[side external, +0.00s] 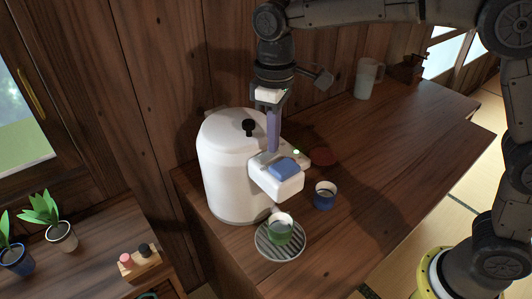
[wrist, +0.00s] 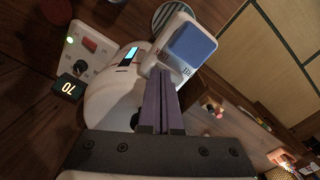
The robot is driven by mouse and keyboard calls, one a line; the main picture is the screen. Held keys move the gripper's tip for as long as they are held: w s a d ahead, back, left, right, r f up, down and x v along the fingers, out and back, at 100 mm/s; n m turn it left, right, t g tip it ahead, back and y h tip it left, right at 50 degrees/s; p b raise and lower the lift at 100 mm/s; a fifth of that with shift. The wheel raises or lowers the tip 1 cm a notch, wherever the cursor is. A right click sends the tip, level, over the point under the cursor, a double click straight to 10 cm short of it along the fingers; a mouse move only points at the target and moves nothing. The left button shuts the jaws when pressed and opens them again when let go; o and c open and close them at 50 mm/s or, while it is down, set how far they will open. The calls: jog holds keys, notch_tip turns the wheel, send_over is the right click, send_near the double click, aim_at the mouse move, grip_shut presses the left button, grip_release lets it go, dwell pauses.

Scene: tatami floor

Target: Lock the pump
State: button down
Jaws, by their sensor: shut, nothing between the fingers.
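The pump is a white rounded dispenser (side external: 228,165) with a black knob (side external: 248,127) on top. A blue push pad (side external: 284,168) sits on its projecting spout; the pad also shows in the wrist view (wrist: 191,44). Small dark marks (wrist: 163,54) beside the pad are too small to read. A bright cyan strip (wrist: 128,56) lies near the spout's base. My gripper (side external: 272,150) points down above the spout's base, beside the pad. Its purple fingers are shut and empty in the wrist view (wrist: 162,82). Whether they touch the pump I cannot tell.
A glass with green contents (side external: 279,229) stands on a round slatted tray (side external: 278,253). A blue cup (side external: 324,195) stands right of the spout. A pitcher (side external: 368,78) stands farther back.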

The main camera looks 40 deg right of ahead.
jog(key=shift+f, duration=0.4)
jog(key=shift+r, duration=3.55)
